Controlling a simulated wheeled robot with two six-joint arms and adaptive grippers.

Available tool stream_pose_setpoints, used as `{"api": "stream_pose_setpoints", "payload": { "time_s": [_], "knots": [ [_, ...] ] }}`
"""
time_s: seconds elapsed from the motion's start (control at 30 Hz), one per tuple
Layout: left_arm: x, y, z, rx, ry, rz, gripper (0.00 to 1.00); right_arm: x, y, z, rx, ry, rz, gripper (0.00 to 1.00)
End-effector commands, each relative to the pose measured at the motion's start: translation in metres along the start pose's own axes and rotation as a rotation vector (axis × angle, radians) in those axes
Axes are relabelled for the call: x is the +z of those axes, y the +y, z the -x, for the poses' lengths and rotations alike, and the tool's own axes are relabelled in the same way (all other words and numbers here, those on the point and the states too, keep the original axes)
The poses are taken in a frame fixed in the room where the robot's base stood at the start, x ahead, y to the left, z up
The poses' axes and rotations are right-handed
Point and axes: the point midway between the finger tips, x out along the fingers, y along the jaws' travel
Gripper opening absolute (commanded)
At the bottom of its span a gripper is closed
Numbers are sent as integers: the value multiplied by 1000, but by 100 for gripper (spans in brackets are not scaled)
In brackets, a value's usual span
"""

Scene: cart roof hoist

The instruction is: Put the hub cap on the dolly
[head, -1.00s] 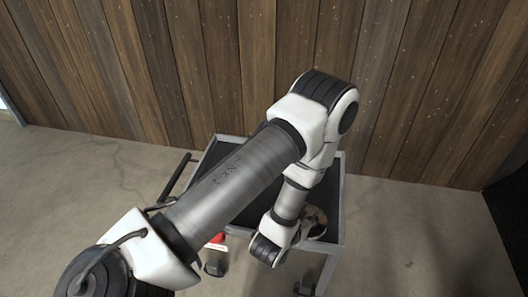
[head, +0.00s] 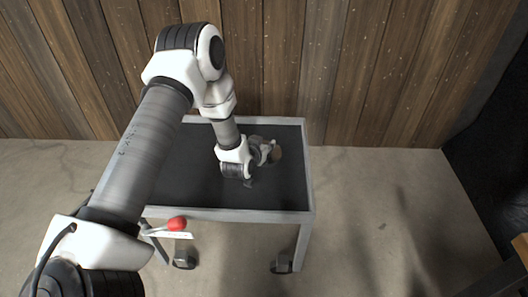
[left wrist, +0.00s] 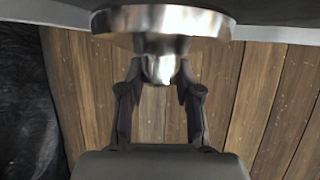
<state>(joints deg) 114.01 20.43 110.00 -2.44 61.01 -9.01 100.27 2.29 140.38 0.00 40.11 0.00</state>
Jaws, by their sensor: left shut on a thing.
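The hub cap (left wrist: 165,22) is a shiny metal disc with a round knob. In the left wrist view it lies at the top of the picture, the knob between the fingers. My left gripper (left wrist: 158,85) is shut on the knob. The dolly (head: 295,185) is a grey-framed cart with a dark flat top. I cannot tell whether the hub cap touches the top. My right gripper is not in view.
A red knob-like thing (head: 177,223) shows by the dolly's front left corner. Casters (head: 282,264) show below the dolly. A plank wall (head: 400,75) stands close behind it. The dolly's top is otherwise clear, though my arm hides part. A dark surface (head: 495,150) is at the right.

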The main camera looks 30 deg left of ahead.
Motion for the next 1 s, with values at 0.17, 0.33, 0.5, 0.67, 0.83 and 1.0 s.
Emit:
{"api": "stream_pose_setpoints", "payload": {
  "time_s": [0.17,0.33,0.5,0.67,0.83,1.0],
  "knots": [
    [28,0,-13,0,-1,-2,0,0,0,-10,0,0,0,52],
    [27,1,-12,1,0,0,0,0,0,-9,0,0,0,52],
    [31,1,-14,1,-1,0,0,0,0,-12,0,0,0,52],
    [30,1,-13,1,-1,0,59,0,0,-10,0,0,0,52],
    [30,1,-13,1,-1,0,59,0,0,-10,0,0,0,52],
    [27,0,-2,0,-4,1,59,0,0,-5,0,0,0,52]
  ]
}}
